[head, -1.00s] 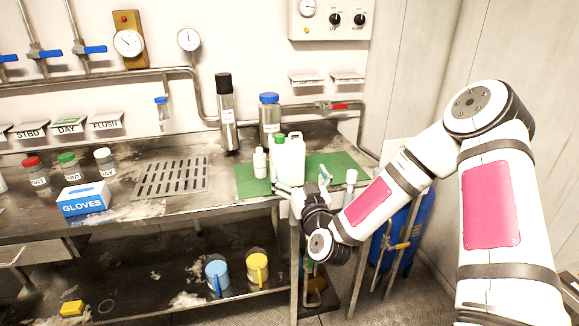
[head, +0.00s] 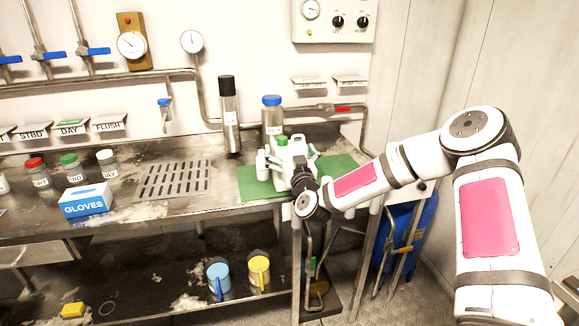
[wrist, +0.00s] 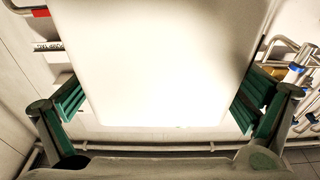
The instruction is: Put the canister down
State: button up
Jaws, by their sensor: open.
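The white canister (head: 282,168) with a green cap stands upright on the green mat (head: 342,172) on the bench. My gripper (head: 298,160) is at its front right side in the head view and hides part of it. In the wrist view the canister (wrist: 155,60) fills the space between the two green-padded fingers of my gripper (wrist: 158,100). The fingers are spread, one on each side; whether a pad touches the canister is hard to tell. The canister's base is partly hidden.
A blue-capped jar (head: 272,116) and a tall dark-topped cylinder (head: 229,115) stand behind. A drain grate (head: 173,180) lies left of the mat. The mat's right part is bare.

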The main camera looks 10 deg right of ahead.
jog(key=c, duration=1.8)
jog(key=shift+r, duration=0.15)
jog(key=shift+c, duration=0.4)
jog(key=shift+r, duration=0.1)
